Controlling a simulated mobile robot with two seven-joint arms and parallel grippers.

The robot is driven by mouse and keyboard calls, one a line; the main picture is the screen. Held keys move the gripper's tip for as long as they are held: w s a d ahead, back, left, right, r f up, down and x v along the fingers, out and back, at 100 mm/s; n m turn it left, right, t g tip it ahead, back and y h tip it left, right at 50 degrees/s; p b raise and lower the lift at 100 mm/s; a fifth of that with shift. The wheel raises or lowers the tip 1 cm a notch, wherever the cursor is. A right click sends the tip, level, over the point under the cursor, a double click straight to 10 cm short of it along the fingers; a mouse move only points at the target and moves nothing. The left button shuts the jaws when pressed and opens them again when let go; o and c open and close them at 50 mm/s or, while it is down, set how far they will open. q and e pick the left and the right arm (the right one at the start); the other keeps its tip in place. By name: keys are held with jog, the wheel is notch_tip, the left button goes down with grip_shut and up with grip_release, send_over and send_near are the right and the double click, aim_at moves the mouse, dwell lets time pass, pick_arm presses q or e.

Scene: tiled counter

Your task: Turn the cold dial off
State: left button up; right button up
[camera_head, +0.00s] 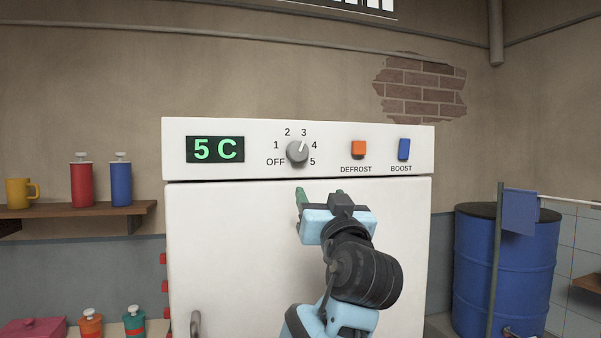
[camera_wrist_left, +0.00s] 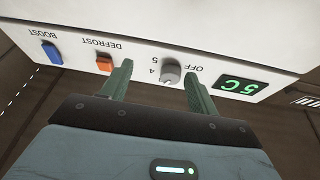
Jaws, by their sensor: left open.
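The cold dial (camera_head: 297,152) is a grey round knob on the white front panel of the fridge. Its pointer tilts up and right, around the 3 to 4 marks, away from OFF at its lower left. My left gripper (camera_head: 318,197) shows just below the panel in the head view, with one green finger clear and the other mostly hidden. In the left wrist view, which is upside down, the open fingers (camera_wrist_left: 158,75) appear either side of the dial (camera_wrist_left: 170,73). They seem apart from it. My right gripper is not in view.
A green display (camera_head: 215,149) reads 5 C left of the dial. An orange DEFROST switch (camera_head: 358,149) and a blue BOOST switch (camera_head: 404,149) sit to its right. A shelf (camera_head: 90,212) with a mug and bottles is at left, a blue barrel (camera_head: 500,270) at right.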

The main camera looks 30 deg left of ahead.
pick_arm(q)
jog(key=n+g+y, duration=0.1)
jog(key=n+y, duration=0.1)
send_near(299, 155)
jog(key=p+x, duration=0.1)
jog(key=x, duration=0.6)
jog(key=shift+a+r, duration=0.1)
jog(key=shift+r, duration=0.15)
jog(key=shift+w+a+r, duration=0.15)
jog(key=shift+w+a, duration=0.3)
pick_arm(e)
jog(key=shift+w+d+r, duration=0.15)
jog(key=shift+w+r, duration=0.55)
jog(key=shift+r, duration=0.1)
pick_arm(q)
jog(key=shift+c, duration=0.4)
